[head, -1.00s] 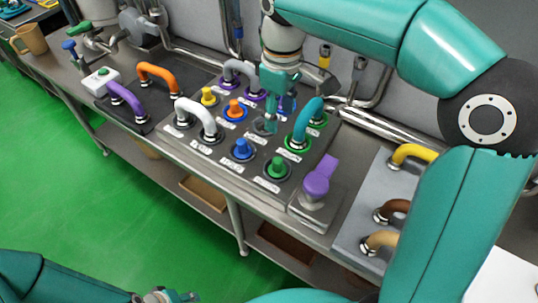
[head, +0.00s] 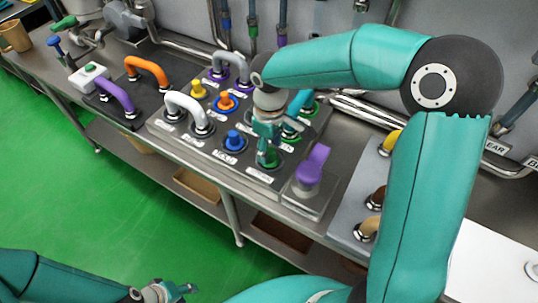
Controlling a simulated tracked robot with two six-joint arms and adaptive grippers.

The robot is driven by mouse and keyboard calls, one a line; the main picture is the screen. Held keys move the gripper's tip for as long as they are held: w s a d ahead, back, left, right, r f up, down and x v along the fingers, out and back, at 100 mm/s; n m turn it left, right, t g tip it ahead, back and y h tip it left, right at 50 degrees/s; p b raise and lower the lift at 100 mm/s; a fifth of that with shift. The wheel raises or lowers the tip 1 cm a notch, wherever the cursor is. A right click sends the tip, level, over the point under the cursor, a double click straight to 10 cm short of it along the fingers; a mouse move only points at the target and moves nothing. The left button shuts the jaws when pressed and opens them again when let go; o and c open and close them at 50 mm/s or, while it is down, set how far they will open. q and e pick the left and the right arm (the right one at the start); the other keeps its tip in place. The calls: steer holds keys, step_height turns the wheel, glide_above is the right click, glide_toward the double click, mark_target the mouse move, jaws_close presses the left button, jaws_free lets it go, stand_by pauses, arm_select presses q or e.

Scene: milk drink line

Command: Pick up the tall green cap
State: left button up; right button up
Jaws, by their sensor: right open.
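The tall green cap (head: 271,160) stands upright in the front row of the grey panel, just left of the purple lever. My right gripper (head: 268,147) points down directly over it, with its fingers at the cap's upper part. The gripper is open, and it hides the top of the cap. I cannot tell whether the fingers touch it. My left gripper (head: 178,291) is low at the bottom edge, far from the panel, and its jaws are too small to read.
A blue cap (head: 234,141) stands to the left and a purple lever (head: 313,165) close to the right. A teal bent pipe (head: 299,101) rises just behind my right gripper. A white bent pipe (head: 187,103) is further left. Green floor lies in front of the bench.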

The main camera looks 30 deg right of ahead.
step_height(320, 180, down, 2)
steer(key=shift+f, duration=0.1)
jaws_close()
steer(key=shift+r, duration=0.2)
stand_by(0.3)
